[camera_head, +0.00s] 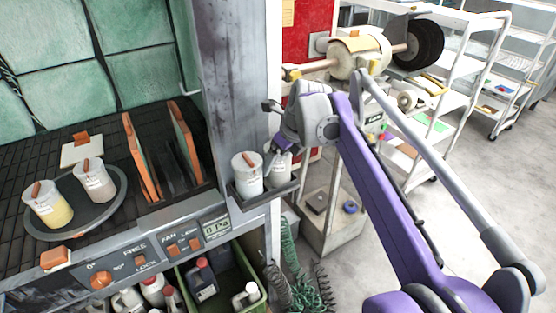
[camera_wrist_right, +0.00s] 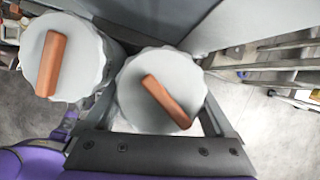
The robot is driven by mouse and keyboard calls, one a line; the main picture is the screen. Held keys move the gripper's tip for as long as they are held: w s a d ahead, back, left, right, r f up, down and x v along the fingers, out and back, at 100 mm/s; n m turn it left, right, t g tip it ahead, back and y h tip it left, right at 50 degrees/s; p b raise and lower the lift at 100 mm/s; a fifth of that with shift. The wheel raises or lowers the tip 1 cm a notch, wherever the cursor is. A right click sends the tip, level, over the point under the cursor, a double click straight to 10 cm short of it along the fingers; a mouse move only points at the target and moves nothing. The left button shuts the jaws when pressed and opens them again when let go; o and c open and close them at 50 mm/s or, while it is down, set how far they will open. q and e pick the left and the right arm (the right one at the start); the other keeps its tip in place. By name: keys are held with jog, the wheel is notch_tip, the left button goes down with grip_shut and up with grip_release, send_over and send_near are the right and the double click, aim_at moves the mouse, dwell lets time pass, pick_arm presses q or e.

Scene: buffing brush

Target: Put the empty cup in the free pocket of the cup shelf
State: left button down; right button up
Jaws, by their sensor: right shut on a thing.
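My right gripper (camera_head: 274,146) is shut on a white lidded cup (camera_head: 280,167) at the right end of the cup shelf (camera_head: 266,197), on the grey column. In the right wrist view, the gripper's fingers (camera_wrist_right: 165,117) lie on both sides of this cup (camera_wrist_right: 135,98), whose lid has an orange-brown handle. Another white cup (camera_head: 247,178) stands in the shelf's left part, close beside the held one; it also shows in the wrist view (camera_wrist_right: 82,62). The held cup looks upright; its base is hidden, so I cannot tell whether it rests on the shelf. My left gripper is out of view.
A round tray (camera_head: 108,212) at left holds a cup with yellow contents (camera_head: 50,208) and a cup with pinkish contents (camera_head: 95,183). Orange-edged upright panels (camera_head: 140,160) stand behind. A green crate (camera_head: 228,301) with bottles is below. A buffing machine (camera_head: 358,55) stands behind my arm.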

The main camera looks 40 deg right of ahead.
jog(key=o, duration=1.3)
jog(key=p+v, duration=0.1)
jog(key=v, duration=1)
jog(key=shift+f, duration=0.1)
